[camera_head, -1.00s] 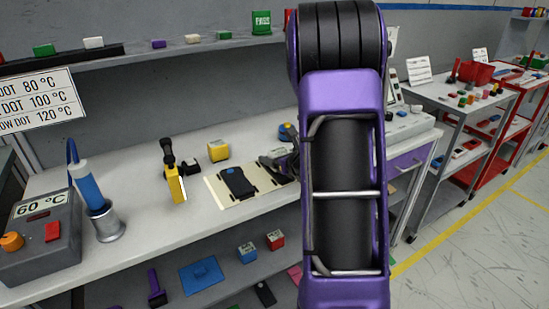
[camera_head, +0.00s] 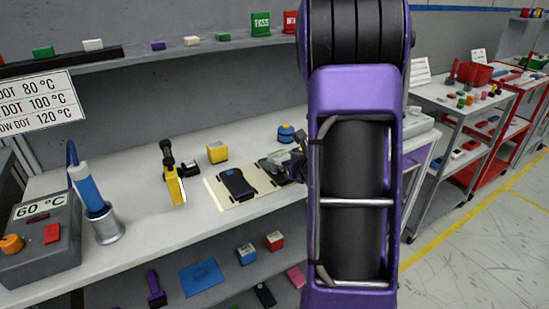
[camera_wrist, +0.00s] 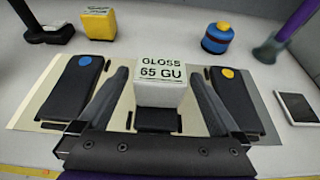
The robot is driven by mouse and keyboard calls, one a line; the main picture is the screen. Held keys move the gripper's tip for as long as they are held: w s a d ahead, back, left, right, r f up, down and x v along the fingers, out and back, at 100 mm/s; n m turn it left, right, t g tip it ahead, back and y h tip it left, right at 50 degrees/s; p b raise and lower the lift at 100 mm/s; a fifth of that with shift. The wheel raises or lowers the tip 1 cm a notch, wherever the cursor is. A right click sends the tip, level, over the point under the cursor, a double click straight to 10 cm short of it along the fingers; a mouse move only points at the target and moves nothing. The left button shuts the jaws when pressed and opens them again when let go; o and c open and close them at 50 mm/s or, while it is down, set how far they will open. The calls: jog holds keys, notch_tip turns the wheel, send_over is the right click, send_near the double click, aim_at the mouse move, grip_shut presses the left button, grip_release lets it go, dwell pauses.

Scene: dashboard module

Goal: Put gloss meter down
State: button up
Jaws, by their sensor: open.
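The gloss meter is a pale box labelled "GLOSS 65 GU" (camera_wrist: 160,92) in the wrist view. It stands upright between my gripper's (camera_wrist: 158,98) two dark fingers, over the mat between two dark modules. The fingers are open, with a visible gap to the box on each side. The left module (camera_wrist: 72,88) has a blue button and the right module (camera_wrist: 238,105) an orange one. In the head view, my gripper (camera_head: 287,165) is low over the mat's right end and partly hidden by my arm. The left module (camera_head: 236,185) shows clearly there.
The beige mat (camera_head: 214,196) lies on the grey bench. A yellow box (camera_head: 217,152) and a blue puck (camera_head: 286,134) stand behind it, and a yellow-black tool (camera_head: 174,185) to its left. A heater unit (camera_head: 45,240) is at the far left.

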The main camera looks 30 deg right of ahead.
jog(key=v, duration=0.8)
jog(key=shift+p, duration=0.3)
jog(key=shift+w+a, duration=0.1)
